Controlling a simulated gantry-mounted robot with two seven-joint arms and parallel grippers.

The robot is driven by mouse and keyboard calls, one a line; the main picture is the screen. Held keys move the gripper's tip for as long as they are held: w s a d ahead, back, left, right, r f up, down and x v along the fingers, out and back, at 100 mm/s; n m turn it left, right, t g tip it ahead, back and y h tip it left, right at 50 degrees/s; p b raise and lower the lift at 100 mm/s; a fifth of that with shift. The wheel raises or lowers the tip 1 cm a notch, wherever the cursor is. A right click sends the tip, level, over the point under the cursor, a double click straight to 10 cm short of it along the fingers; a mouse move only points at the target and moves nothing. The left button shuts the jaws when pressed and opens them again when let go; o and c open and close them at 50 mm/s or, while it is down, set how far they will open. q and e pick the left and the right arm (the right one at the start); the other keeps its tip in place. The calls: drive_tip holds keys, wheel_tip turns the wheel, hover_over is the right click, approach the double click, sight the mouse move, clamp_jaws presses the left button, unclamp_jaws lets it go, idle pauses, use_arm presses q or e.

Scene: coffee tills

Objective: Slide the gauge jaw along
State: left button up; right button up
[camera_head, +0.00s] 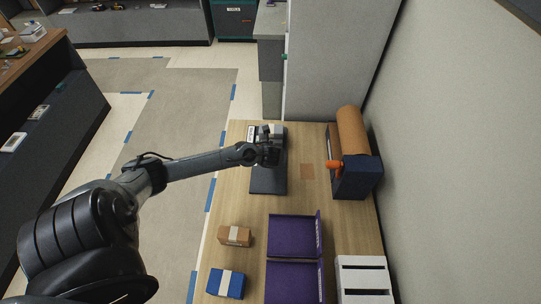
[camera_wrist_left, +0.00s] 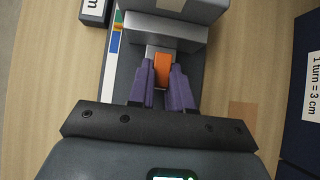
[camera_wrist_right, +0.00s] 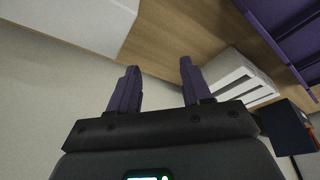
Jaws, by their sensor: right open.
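The gauge has a dark flat base (camera_head: 268,181) on the wooden table in the head view, with grey blocks at its far end. In the left wrist view its grey jaw (camera_wrist_left: 166,32) spans the base, with an orange tab (camera_wrist_left: 163,70) on the near side. My left gripper (camera_head: 268,157) is at the gauge; in its wrist view its purple fingers (camera_wrist_left: 163,78) are closed against both sides of the orange tab. A coloured strip (camera_wrist_left: 115,42) runs along the base's left edge. My right gripper (camera_wrist_right: 158,80) is open and empty, visible only in its own wrist view.
A dark crate with a brown roll (camera_head: 352,130) and orange handle (camera_head: 333,165) stands right of the gauge. Purple trays (camera_head: 318,235), a brown box (camera_head: 234,236), a blue box (camera_head: 226,284) and a white slotted box (camera_head: 363,263) are nearer. A grey wall bounds the right.

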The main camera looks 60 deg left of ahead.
use_arm(q)
drive_tip(key=shift+r, duration=0.15)
clamp_jaws()
drive_tip(key=shift+s+d+r+p, duration=0.1)
drive_tip(key=shift+s+d+p, duration=0.5)
drive_tip(key=shift+d, duration=0.45)
drive_tip(key=shift+s+d, duration=0.65)
drive_tip(key=shift+d, duration=0.3)
drive_tip(key=shift+s+d+p, duration=0.25)
drive_tip(key=shift+s+d, duration=0.35)
drive_tip(key=shift+d, duration=0.3)
drive_tip(key=shift+s+d+p, duration=0.25)
drive_tip(key=shift+s+d, duration=0.35)
drive_tip(key=shift+d, duration=0.3)
drive_tip(key=shift+o, duration=1.4)
unclamp_jaws()
drive_tip(key=o, duration=0.4)
drive_tip(key=shift+o, duration=0.3)
drive_tip(key=shift+s, duration=0.1)
drive_tip(key=shift+d, duration=0.1)
